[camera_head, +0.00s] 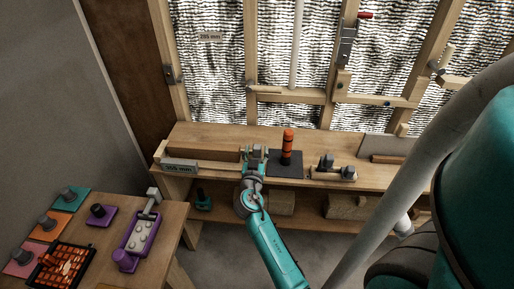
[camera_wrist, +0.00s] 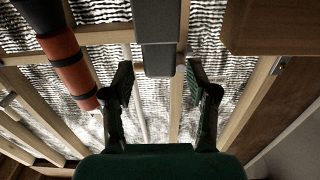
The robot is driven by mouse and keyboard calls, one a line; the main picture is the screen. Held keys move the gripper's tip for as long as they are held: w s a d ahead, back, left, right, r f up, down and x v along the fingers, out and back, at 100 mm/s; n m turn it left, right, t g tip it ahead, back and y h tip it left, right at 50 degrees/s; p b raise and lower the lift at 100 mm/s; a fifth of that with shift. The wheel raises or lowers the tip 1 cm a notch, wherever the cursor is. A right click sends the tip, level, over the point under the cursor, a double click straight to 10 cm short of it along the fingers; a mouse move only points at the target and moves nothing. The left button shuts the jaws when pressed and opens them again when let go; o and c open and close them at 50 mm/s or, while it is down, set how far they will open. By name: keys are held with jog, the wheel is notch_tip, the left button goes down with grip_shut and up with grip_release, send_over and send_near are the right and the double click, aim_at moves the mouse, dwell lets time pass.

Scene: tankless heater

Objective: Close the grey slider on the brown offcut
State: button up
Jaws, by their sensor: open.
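The brown offcut (camera_head: 205,151) lies lengthwise at the back left of the workbench. In the wrist view it is the brown block (camera_wrist: 275,28) at the upper right. A dark grey block, which appears to be the grey slider (camera_wrist: 158,38), hangs into the wrist view from the top. A gap shows between it and the offcut. My gripper (camera_head: 254,152) is at the offcut's right end in the head view. In the wrist view my gripper (camera_wrist: 158,82) is open, its fingers on either side of the grey block's end. Finger contact cannot be told.
An orange and black cylinder (camera_head: 288,143) stands on a dark mat (camera_head: 296,168) close right of my gripper. A wooden block with dark parts (camera_head: 333,173) is farther right. A side table (camera_head: 182,218) stands at left.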

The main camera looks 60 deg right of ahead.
jog(key=shift+x, duration=1.3)
jog(key=shift+c, duration=0.2)
grip_shut()
